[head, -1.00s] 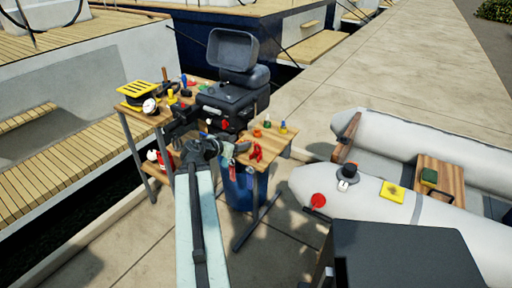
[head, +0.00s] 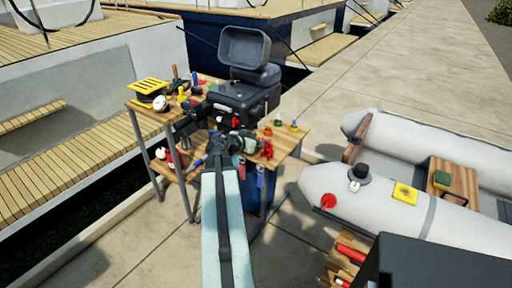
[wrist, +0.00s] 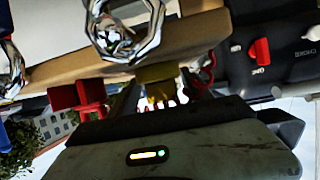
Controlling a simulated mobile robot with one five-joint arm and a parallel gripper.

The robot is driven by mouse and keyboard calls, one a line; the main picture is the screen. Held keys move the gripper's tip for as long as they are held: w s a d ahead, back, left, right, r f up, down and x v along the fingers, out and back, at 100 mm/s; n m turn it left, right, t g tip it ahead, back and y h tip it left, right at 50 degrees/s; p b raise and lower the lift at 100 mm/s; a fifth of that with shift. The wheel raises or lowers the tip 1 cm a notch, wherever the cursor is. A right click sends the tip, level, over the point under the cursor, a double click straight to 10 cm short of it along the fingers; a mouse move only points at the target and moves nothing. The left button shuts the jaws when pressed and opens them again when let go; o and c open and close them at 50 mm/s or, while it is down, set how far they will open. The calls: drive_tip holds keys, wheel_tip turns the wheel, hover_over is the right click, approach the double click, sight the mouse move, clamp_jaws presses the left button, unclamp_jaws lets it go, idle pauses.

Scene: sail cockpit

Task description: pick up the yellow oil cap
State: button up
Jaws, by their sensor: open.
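My gripper (head: 236,143) is at the end of my outstretched arm, in front of the black outboard motor on the wooden bench. It is small and partly blurred in the head view, and nothing is seen held in it. Several small yellow items stand on the bench's left part, one of them a yellow piece (head: 182,95) left of the motor. I cannot tell which is the yellow oil cap. In the wrist view a dull yellow part (wrist: 157,76) shows just above the dark, lit housing, below a wooden edge; I cannot tell what it is.
The outboard motor (head: 246,94) has an open cowl above it. A yellow slatted piece (head: 149,87) lies at the bench's left, red clamps or handles (head: 266,151) at its right. A grey inflatable boat (head: 410,208) lies right. In the wrist view, chrome hardware (wrist: 125,48) is close.

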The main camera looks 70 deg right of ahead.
drive_tip(key=shift+w, duration=0.15)
clamp_jaws()
wheel_tip(320, 180, up, 10)
drive_tip(key=p, duration=1)
